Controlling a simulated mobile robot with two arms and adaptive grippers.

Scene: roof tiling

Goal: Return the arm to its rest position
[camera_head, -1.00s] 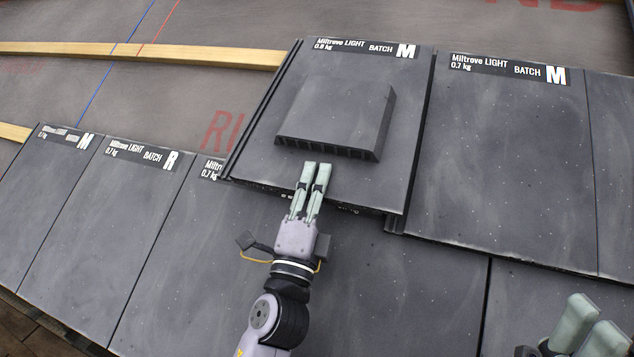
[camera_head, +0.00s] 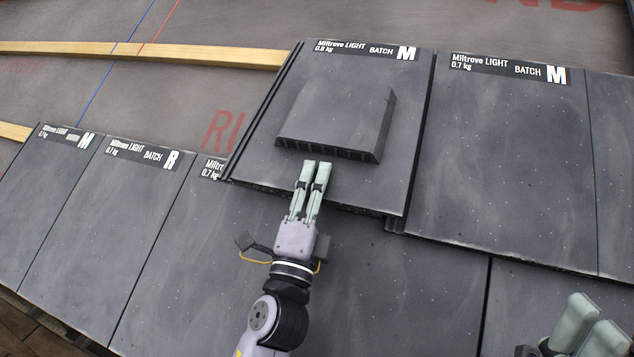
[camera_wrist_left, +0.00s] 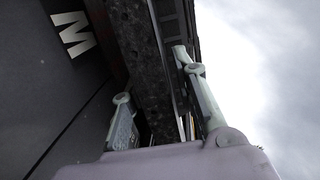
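My left gripper (camera_head: 316,166) reaches up from the bottom in the head view, its two pale green fingers side by side with a narrow gap. Its fingertips overlap the lower part of a dark vent tile (camera_head: 250,150), just below the raised vent hood (camera_head: 338,108). In the left wrist view the fingers (camera_wrist_left: 160,90) stand apart, with the dark tile edge (camera_wrist_left: 138,50) seen between them. I cannot tell whether they touch the tile. My right gripper (camera_head: 590,322) is at the bottom right corner, partly cut off, its fingers apart with nothing seen between them.
The vent tile overlaps the lower course of labelled slate tiles (camera_head: 130,215). Another tile (camera_head: 510,160) lies to its right. Wooden battens (camera_head: 150,52) and grey membrane (camera_head: 230,22) show above. Bright open sky (camera_wrist_left: 260,60) fills the right of the wrist view.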

